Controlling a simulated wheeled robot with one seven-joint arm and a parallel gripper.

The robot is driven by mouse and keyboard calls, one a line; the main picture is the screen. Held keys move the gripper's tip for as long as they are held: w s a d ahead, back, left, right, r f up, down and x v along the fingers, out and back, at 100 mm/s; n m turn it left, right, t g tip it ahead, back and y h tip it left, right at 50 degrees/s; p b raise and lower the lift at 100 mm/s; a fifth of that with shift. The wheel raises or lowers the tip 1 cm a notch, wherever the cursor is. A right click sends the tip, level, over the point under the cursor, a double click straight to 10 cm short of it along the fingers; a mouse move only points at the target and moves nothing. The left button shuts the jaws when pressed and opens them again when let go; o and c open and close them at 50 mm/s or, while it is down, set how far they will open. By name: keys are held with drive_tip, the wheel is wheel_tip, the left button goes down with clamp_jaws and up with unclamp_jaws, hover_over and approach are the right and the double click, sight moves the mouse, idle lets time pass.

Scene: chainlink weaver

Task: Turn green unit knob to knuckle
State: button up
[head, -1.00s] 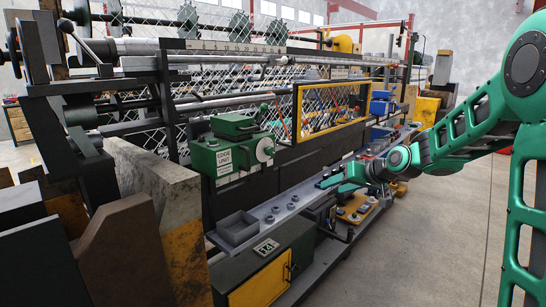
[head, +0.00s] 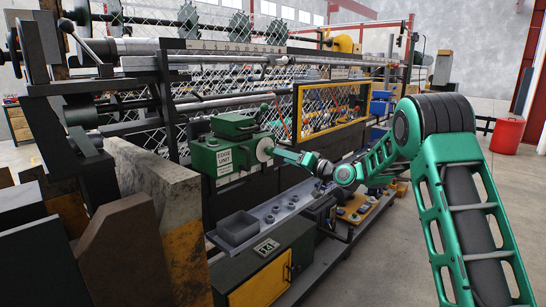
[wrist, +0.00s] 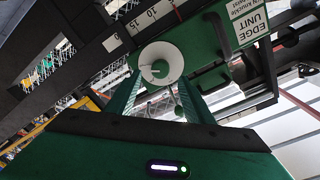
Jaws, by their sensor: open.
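The green edge unit (head: 222,153) stands on the machine's front, with a white "EDGE UNIT" label. Its knob, a round white dial with a pale pointer (head: 264,149), is on the right face. In the wrist view the knob (wrist: 160,63) lies straight ahead, between and just beyond my fingertips. My gripper (head: 277,153) is close in front of the knob. In the wrist view my gripper (wrist: 158,80) is open, its two green fingers apart with nothing held. Whether a finger touches the dial, I cannot tell. The label (wrist: 248,20) shows tilted, with the word "knuckle" partly readable.
A yellow-framed mesh guard (head: 333,107) is just right of the unit. A grey rail with an open tray (head: 238,228) runs below. A dark slotted bar (wrist: 90,60) and a numbered scale (wrist: 135,25) lie near the dial in the wrist view.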

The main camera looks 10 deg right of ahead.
sight(269, 151)
drive_tip(key=x, duration=0.6)
drive_tip(key=shift+w+a, duration=0.15)
drive_tip(key=shift+w, duration=0.15)
drive_tip(key=shift+c, duration=0.6)
drive_tip(key=c, duration=0.9)
